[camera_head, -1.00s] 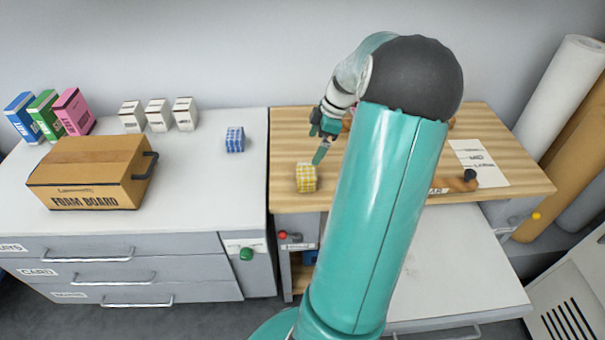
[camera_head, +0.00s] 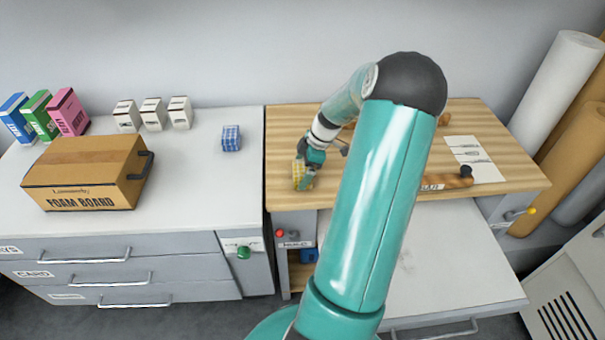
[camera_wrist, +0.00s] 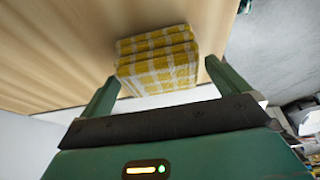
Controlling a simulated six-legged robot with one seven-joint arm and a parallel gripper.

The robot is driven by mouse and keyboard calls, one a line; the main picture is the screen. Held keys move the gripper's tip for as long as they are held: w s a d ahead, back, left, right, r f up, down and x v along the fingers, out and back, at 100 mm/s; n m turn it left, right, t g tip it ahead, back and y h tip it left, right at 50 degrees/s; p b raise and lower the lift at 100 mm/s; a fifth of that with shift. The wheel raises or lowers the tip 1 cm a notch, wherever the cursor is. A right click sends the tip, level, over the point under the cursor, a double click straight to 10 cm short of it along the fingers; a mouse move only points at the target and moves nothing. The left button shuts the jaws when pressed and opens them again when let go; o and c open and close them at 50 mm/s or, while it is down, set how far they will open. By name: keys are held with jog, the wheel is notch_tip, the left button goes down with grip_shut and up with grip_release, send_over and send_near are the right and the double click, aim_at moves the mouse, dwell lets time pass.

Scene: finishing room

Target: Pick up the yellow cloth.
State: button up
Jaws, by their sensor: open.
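The yellow cloth (camera_head: 298,173) is a folded, yellow-and-white checked bundle near the front left corner of the wooden bench top. My gripper (camera_head: 303,172) is down at the cloth and partly hides it in the head view. In the wrist view the cloth (camera_wrist: 158,62) lies between the two spread fingers of my gripper (camera_wrist: 164,82). The fingers stand on either side of it. Whether either finger touches the cloth is not clear.
A blue checked cloth (camera_head: 231,138) lies on the white counter to the left, near a foam board box (camera_head: 85,172). A brown-handled tool (camera_head: 446,182) and a paper sheet (camera_head: 474,160) lie on the wooden bench top (camera_head: 400,196) to the right. Bare wood surrounds the yellow cloth.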

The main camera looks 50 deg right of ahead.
jog(key=shift+x, duration=1.1)
jog(key=shift+c, duration=0.2)
jog(key=c, duration=1)
